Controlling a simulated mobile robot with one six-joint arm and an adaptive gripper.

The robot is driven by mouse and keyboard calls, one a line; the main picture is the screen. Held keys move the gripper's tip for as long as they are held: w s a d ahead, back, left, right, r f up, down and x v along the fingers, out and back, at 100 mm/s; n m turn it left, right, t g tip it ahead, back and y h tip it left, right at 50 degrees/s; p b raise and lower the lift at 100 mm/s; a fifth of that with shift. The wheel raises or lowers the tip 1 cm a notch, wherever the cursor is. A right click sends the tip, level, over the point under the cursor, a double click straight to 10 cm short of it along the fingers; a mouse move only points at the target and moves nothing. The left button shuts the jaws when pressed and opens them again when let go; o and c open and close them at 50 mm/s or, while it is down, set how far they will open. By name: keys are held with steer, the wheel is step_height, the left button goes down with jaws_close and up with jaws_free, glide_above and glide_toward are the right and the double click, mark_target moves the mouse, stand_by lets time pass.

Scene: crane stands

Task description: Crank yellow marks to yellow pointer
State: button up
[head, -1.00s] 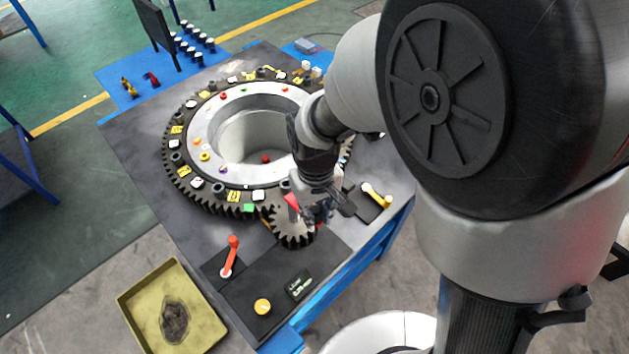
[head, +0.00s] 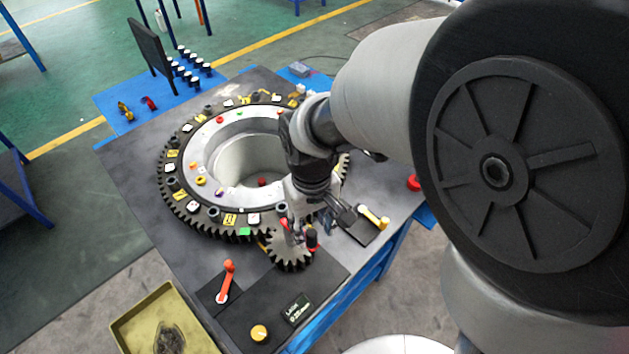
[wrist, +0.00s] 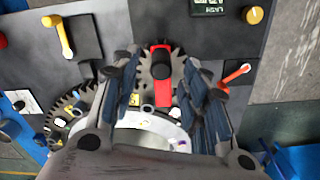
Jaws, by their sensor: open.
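The large toothed ring (head: 243,222) lies on the bench, with yellow and white tags around its rim. One yellow tag (head: 230,219) sits on its near side. A small pinion gear (head: 290,257) meshes with the ring's near edge. The red crank arm (wrist: 161,95) sits on the pinion, with an upright black knob (wrist: 161,64). My gripper (wrist: 160,80) is open, its two fingers on either side of the crank, with gaps visible. In the head view, my gripper (head: 313,215) is above the pinion. I cannot clearly make out the yellow pointer.
A red lever (head: 226,280), a yellow knob (head: 259,334) and a small display (head: 297,309) stand near the front. A yellow-handled lever (head: 374,217) and a red button (head: 414,183) are at the right. An olive tray (head: 140,313) is at lower left.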

step_height(320, 180, up, 8)
steer(key=shift+d+f, duration=0.1)
stand_by(0.5)
steer(key=s+d+r+m+t+b, duration=0.1)
steer(key=s+d+m+t+b, duration=0.1)
steer(key=s+d, duration=0.3)
steer(key=s+d+r+m+t+b, duration=0.1)
steer(key=s+d+m, duration=0.3)
steer(key=d, duration=0.8)
steer(key=shift+s+d+t+b, duration=0.2)
steer(key=shift+s+t+b, duration=0.65)
steer(key=shift+s, duration=0.35)
steer(key=shift+r, duration=0.1)
